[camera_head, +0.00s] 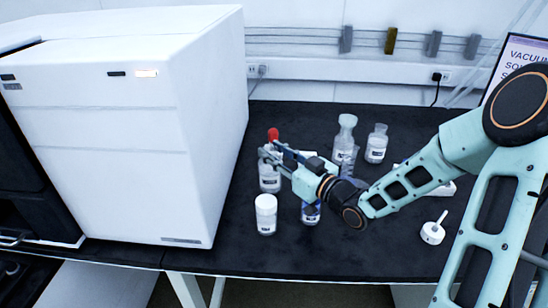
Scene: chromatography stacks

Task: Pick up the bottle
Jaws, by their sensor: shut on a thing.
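A clear bottle with a red cap (273,134) and a white label (269,182) is at the middle of the bench, right of the big white instrument. My gripper (271,153) reaches in from the right and is shut on this bottle near its neck, just below the cap. The fingers hide the neck and shoulder. The bottle looks upright. I cannot tell whether its base touches the bench.
A white-capped jar (266,214) stands just in front, and a small blue-marked bottle (311,214) is under my wrist. Two clear bottles (346,134) (377,143) stand behind. A white instrument (120,130) walls the left. A small white handled item (433,232) lies right.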

